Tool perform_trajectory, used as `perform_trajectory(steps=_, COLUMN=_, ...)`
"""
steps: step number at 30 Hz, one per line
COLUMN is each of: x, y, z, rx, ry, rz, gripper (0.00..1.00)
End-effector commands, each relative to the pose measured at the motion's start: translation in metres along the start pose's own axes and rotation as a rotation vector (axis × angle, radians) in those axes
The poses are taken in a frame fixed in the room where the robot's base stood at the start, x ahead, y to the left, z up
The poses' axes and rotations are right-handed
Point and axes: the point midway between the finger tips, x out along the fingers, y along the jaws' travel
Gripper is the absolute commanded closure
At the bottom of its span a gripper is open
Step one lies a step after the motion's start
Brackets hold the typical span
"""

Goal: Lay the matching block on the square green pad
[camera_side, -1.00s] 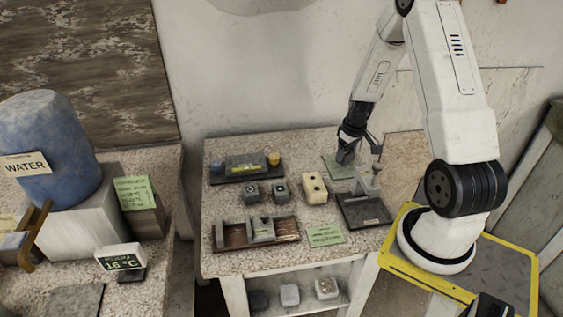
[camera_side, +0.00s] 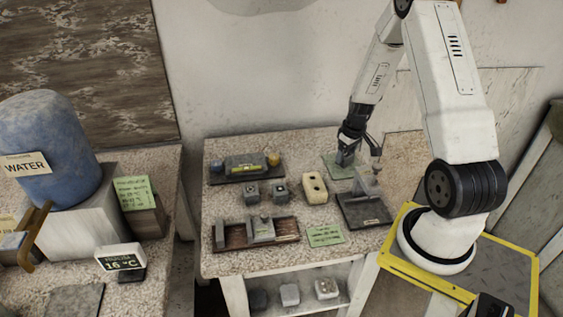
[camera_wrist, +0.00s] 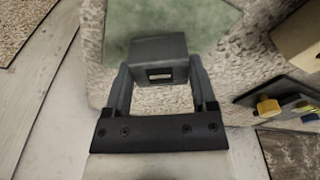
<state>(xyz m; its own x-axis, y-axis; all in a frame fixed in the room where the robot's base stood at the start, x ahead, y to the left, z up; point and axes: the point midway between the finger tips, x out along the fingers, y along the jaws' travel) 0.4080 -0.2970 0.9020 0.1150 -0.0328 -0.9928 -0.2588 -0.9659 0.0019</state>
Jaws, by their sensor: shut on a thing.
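The square green pad (camera_side: 342,166) lies flat near the back right of the speckled table. It also shows at the top of the wrist view (camera_wrist: 165,18). My gripper (camera_side: 352,152) is over the pad's area. In the wrist view my gripper (camera_wrist: 160,82) has its two fingers on either side of a dark grey block (camera_wrist: 158,50) with a small pale rectangular mark on its near face. The block overlaps the pad's near edge in that view. I cannot tell whether its underside touches the pad.
Left of the pad stand a cream block with dark holes (camera_side: 314,188) and two small grey blocks (camera_side: 280,191). A dark tray (camera_side: 362,210) with a grey fixture is in front of the pad. A tray with a yellow-marked item (camera_side: 245,165) stands at the back left.

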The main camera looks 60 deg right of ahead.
Motion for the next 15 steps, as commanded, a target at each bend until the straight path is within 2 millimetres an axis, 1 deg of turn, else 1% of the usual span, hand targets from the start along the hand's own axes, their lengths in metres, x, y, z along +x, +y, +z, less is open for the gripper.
perform_trajectory(steps=15, x=0.0073, y=0.0001, z=0.0007, rx=0.000, ry=0.000, rz=0.000, gripper=1.00)
